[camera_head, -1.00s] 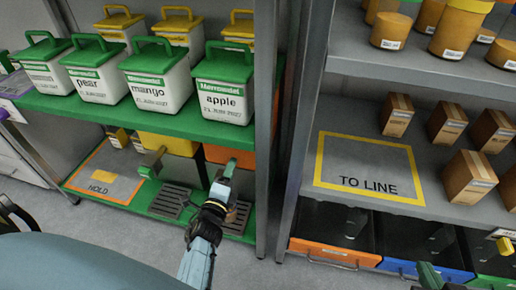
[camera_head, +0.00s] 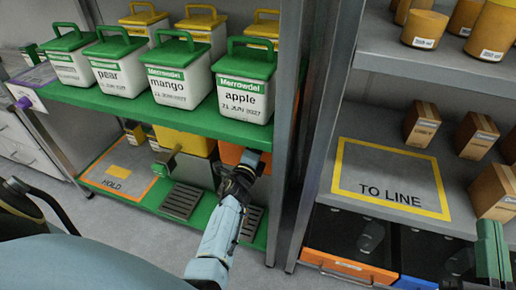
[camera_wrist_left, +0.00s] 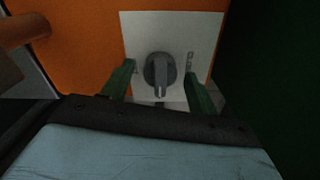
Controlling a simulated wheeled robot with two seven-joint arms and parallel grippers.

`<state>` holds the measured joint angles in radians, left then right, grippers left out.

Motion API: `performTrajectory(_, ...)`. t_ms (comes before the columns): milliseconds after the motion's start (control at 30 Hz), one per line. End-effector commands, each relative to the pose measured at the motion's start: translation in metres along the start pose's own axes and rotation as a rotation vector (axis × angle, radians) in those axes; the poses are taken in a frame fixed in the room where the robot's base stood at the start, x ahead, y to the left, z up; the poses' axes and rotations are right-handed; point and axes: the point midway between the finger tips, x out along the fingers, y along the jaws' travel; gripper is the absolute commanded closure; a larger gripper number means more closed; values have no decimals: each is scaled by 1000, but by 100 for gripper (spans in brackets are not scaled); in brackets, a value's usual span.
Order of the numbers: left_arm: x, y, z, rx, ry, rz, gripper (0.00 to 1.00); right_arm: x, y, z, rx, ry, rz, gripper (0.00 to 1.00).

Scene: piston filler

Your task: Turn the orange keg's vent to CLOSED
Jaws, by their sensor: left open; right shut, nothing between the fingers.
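The orange keg (camera_head: 231,153) stands on the lower green shelf, mostly hidden behind my left wrist. In the left wrist view its orange front (camera_wrist_left: 80,45) carries a white plate with a grey round vent knob (camera_wrist_left: 160,70). The knob's bar points down in that view; the small marks on the plate are too blurred to read. My left gripper (camera_wrist_left: 160,88) is open, its green fingers on either side of the knob; I cannot tell whether they touch it. My right gripper (camera_head: 493,248) is shut and empty at the right edge of the head view.
A yellow keg (camera_head: 185,142) stands left of the orange one. Green-lidded tubs (camera_head: 242,100) fill the shelf above. A metal post (camera_head: 312,130) rises close to the right of my left wrist. Drip grates (camera_head: 181,201) and a HOLD area (camera_head: 118,180) lie on the lower shelf.

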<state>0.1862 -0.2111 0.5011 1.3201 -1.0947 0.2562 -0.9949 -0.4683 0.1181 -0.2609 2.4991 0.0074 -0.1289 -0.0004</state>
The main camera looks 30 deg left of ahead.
Motion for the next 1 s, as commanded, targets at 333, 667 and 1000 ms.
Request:
performTrajectory(333,2,0,0,0,0,-1,44,0,0,-3,1,15,-1,100)
performTrajectory(667,2,0,0,0,0,-1,86,0,0,-3,0,15,-1,100)
performTrajectory(1000,1,-1,0,-54,1,0,86,1,0,1,-1,-14,0,100)
